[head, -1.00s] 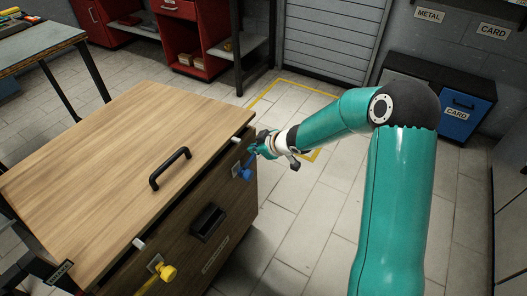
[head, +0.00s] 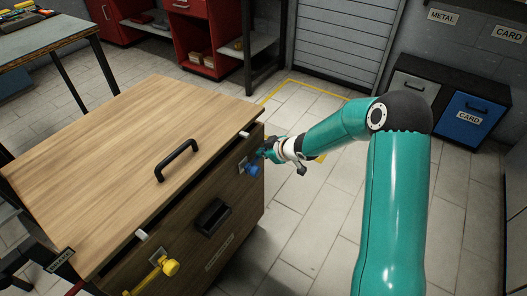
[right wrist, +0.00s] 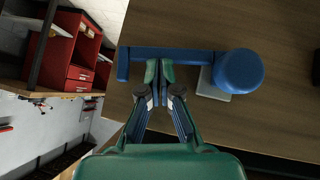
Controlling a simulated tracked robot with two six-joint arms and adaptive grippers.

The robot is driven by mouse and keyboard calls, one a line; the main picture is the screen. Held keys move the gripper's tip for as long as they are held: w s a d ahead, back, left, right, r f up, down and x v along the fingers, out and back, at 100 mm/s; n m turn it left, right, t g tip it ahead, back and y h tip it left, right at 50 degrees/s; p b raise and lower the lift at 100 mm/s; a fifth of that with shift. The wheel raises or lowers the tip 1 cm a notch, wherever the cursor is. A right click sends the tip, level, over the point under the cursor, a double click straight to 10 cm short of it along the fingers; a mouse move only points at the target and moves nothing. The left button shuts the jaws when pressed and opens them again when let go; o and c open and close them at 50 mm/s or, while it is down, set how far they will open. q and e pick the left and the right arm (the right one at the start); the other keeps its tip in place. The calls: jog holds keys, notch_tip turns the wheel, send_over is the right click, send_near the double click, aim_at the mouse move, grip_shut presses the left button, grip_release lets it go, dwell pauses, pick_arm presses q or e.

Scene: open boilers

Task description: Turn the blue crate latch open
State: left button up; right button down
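The wooden crate (head: 110,150) fills the left of the head view, with its dark front facing lower right. The blue latch (head: 254,170) is on the far end of that front. In the right wrist view its round knob (right wrist: 238,70) sits on a pale plate, and its bar (right wrist: 195,55) runs left from the knob. My right gripper (right wrist: 159,78) has its fingers close together, with the tips at the bar's lower edge; I cannot tell if they touch it. In the head view the right gripper (head: 268,152) partly hides the latch. My left gripper is out of view.
A yellow latch (head: 170,267) is on the near end of the crate front. A black handle (head: 177,160) stands on the lid, and a dark pull (head: 212,216) on the front. Tiled floor (head: 310,225) right of the crate is clear. Bins (head: 465,120) stand by the wall.

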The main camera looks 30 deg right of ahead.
jog(key=shift+s+d+f, duration=0.1)
jog(key=shift+f, duration=0.2)
